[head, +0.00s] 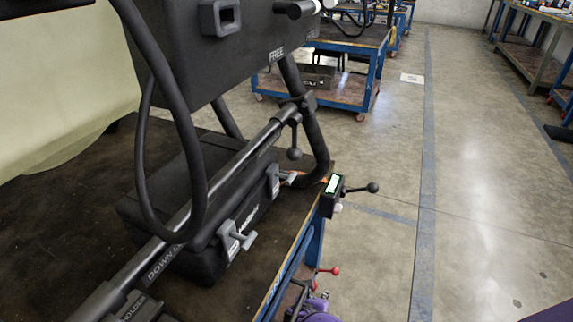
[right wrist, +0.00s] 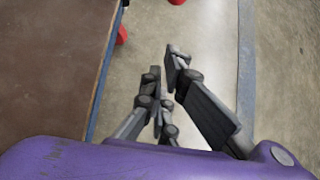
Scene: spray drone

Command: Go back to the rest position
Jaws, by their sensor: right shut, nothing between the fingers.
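My right gripper (right wrist: 165,70) shows in the right wrist view, with its dark fingers close together and nothing between them. It hangs over the bare floor, to the right of a brown bench top (right wrist: 50,60). My left gripper is not in view. In the head view a large black drone body (head: 180,50) stands on legs on the dark workbench (head: 45,240). A black boom (head: 225,175) runs diagonally below it. A black case (head: 205,255) with grey latches lies under the boom.
A small box with a black-knobbed lever (head: 331,195) sits at the bench's right edge, and a red-knobbed lever (head: 334,271) is below. A blue-framed cart (head: 345,90) stands behind, and benches (head: 530,60) line the far right. The floor (head: 480,200) between is open.

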